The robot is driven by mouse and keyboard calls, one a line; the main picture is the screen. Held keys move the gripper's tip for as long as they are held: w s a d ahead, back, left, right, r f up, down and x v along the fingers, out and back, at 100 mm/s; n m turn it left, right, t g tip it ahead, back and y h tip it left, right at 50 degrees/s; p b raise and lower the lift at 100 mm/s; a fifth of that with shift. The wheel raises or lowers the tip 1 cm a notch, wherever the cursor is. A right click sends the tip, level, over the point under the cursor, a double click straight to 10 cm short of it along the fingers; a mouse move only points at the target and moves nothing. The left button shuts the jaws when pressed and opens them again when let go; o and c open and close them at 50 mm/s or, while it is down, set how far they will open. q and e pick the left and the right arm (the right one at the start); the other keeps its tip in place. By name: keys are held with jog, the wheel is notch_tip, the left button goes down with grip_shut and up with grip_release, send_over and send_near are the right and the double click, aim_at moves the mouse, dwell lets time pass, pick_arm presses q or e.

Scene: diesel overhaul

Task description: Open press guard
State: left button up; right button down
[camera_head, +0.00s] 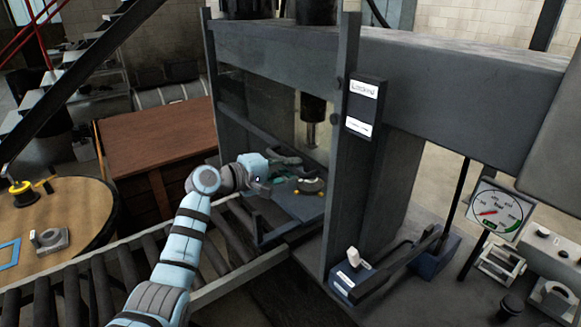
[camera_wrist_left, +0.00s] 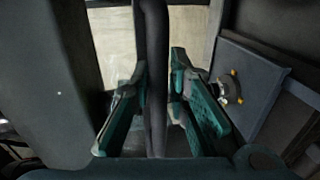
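The press (camera_head: 345,150) has a guard across its front opening, with a clear panel (camera_head: 262,100) above a dark lower bar (camera_head: 240,128). My left gripper (camera_head: 288,168) is at the front of the opening, level with the lower part of the guard. In the left wrist view, a dark bar (camera_wrist_left: 152,60) runs between the two green fingers of the left gripper (camera_wrist_left: 160,75). The fingers stand apart on either side of it, with narrow gaps; firm contact cannot be made out. My right gripper is in neither view.
The press bed (camera_head: 300,205) lies below the gripper with a small part (camera_head: 310,186) on it. A roller conveyor (camera_head: 110,280) leads up to the press. A round wooden table (camera_head: 75,205) stands at left, and a gauge (camera_head: 497,210) at right.

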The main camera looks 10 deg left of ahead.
pick_arm(q)
jog(key=shift+o, duration=1.2)
jog(key=v, duration=1.2)
jog(key=shift+f, duration=0.1)
